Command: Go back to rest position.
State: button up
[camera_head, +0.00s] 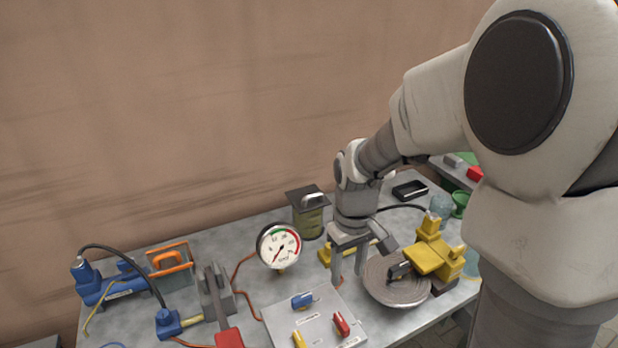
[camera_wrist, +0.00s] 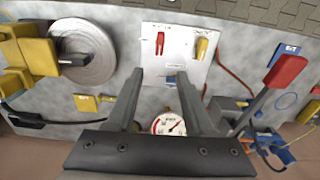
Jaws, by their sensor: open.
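My gripper (camera_head: 348,258) hangs over the grey workbench (camera_head: 225,250), fingers pointing down. It is open and empty, with clear space between the fingers. In the wrist view my gripper (camera_wrist: 163,75) shows two spread fingers in front of a white panel (camera_wrist: 178,50) with a red and a yellow lever. In the head view the panel (camera_head: 318,318) carries a blue, a yellow and a red lever and lies in front of the gripper. A round pressure gauge (camera_head: 279,246) stands left of the gripper. It also shows low between the fingers in the wrist view (camera_wrist: 168,125).
A grey round disc (camera_head: 385,290) and a yellow clamp-like device (camera_head: 432,258) stand right of the gripper. A dark green canister (camera_head: 306,218) is behind it. A red-handled lever (camera_head: 229,337) and blue devices (camera_head: 100,288) are at left. A wall (camera_head: 180,110) rises behind the bench.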

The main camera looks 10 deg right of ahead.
jog(key=s+r+m+t+p, duration=0.1)
jog(key=s+r+m+t, duration=0.3)
jog(key=s+r, duration=0.9)
notch_tip(320, 180, up, 3)
jog(key=shift+s+d+f+t, duration=0.15)
jog(key=shift+s+t, duration=0.15)
jog(key=shift+t, duration=0.5)
